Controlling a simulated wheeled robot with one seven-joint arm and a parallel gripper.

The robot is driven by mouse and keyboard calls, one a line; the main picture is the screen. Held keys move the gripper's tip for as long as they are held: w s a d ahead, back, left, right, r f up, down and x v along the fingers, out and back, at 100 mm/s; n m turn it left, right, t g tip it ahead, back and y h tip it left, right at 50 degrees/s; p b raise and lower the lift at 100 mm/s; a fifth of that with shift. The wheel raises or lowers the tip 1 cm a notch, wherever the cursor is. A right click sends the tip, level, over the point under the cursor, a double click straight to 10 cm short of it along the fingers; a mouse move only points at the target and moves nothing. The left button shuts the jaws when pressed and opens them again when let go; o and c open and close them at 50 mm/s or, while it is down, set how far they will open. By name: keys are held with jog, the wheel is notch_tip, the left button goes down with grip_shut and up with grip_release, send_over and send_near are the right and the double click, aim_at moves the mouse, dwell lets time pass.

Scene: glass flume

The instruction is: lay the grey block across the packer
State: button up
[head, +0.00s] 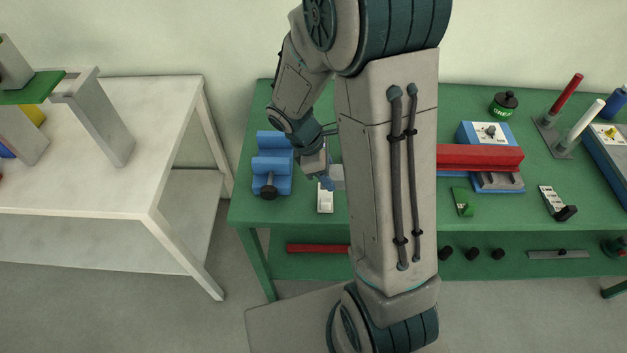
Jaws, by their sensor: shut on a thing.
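My gripper (327,182) is over the left part of the green table, shut on a small grey block (338,174). My arm hides the block's right side. I cannot tell for sure which thing is the packer. On the white table at left, a flat green piece (32,89) rests on top of grey upright blocks. One of these is a tall grey block (98,122), and another grey block (10,68) sits on the green piece. A yellow piece (34,113) shows below it. My gripper is well to the right of this stack.
The white table (160,110) has free room right of the stack. A floor gap separates the tables.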

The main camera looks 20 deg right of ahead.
jog(key=w+a+f, duration=0.2)
jog(key=a, duration=0.1)
jog(key=shift+w+f, duration=0.1)
jog(key=shift+w, duration=0.05)
jog(key=shift+f+p, duration=0.5)
jog(key=shift+f, duration=1.5)
jog(key=shift+f, duration=0.15)
jog(key=o, duration=1.2)
